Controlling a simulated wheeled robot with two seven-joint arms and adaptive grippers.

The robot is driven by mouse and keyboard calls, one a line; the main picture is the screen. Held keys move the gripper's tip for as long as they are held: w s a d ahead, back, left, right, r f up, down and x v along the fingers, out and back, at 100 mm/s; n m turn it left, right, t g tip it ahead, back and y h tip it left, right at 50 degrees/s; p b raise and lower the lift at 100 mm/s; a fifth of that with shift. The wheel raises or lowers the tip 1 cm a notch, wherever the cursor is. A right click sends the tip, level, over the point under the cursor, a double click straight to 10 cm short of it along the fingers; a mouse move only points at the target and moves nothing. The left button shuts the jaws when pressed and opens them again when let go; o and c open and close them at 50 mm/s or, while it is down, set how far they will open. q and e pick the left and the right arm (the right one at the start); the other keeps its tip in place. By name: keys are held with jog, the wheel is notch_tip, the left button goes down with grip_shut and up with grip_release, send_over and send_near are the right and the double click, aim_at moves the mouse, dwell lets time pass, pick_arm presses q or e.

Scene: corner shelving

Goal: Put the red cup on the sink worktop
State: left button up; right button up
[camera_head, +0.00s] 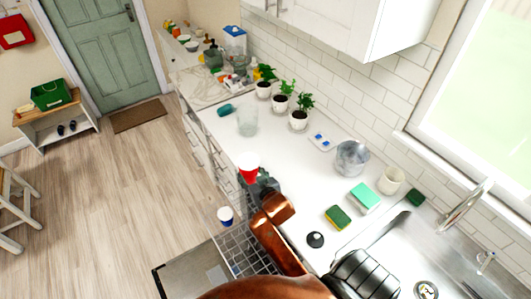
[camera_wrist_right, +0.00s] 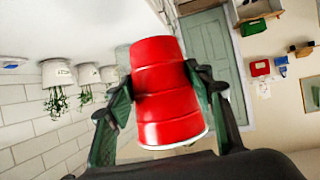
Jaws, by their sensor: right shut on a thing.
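The red cup (camera_head: 248,174) with a white rim is held by my right gripper (camera_head: 262,187), near the front edge of the white worktop (camera_head: 296,165). In the right wrist view, the red cup (camera_wrist_right: 167,92) fills the middle, between the two dark fingers of the right gripper (camera_wrist_right: 165,95), which are shut on its sides. The sink (camera_head: 398,262) lies at the lower right, set in the worktop. My left gripper is not in view.
On the worktop stand a clear glass (camera_head: 247,120), potted plants (camera_head: 299,118), a metal pot (camera_head: 352,158), a cream cup (camera_head: 391,181) and sponges (camera_head: 338,218). Bare worktop lies around the middle.

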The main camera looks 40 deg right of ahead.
jog(key=d+m+h+p, duration=0.2)
jog(key=d, duration=0.7)
jog(key=shift+g, duration=0.3)
jog(key=x, duration=0.4)
jog(key=s+f+x, duration=0.1)
jog(key=x, duration=0.4)
jog(key=f+x, duration=0.1)
jog(key=x, duration=0.3)
jog(key=shift+w+d+f, duration=0.1)
jog(key=shift+d+f, duration=0.05)
jog(key=shift+d, duration=0.4)
jog(key=shift+w+d+f, duration=0.25)
jog(key=shift+w+f, duration=0.05)
jog(key=shift+f, duration=0.2)
notch_tip(320, 180, down, 3)
jog(key=shift+w+f, duration=0.1)
jog(key=shift+f, duration=0.05)
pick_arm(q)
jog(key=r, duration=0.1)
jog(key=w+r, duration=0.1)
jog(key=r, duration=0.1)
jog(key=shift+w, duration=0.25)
